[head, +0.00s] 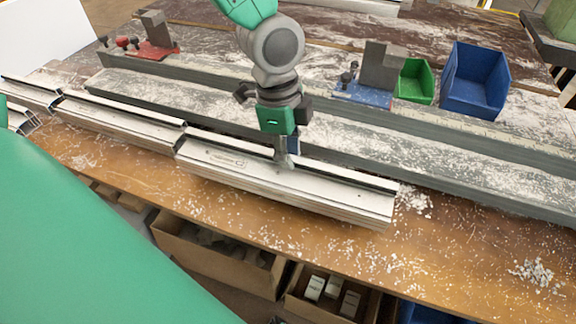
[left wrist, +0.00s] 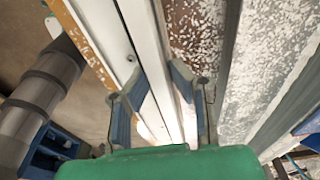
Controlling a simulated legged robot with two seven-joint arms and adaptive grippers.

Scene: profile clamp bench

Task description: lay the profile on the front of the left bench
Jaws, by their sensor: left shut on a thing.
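A long white profile (head: 300,190) lies along the front part of the wooden bench (head: 330,245), with its right end near the middle of the view. My left gripper (head: 284,160) points down at the profile's back upper edge and is shut on it. In the left wrist view, the blue-grey fingers (left wrist: 163,100) stand on either side of a white strip of the profile (left wrist: 145,50). The profile looks flat, but whether it touches the bench top cannot be told. My right gripper is not in view.
More white profiles (head: 120,125) lie in line to the left. Long grey rails (head: 440,165) run behind. A red clamp (head: 152,50), a blue clamp (head: 362,95), a green bin (head: 415,82) and a blue bin (head: 475,80) stand farther back. White chips (head: 535,272) lie at front right.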

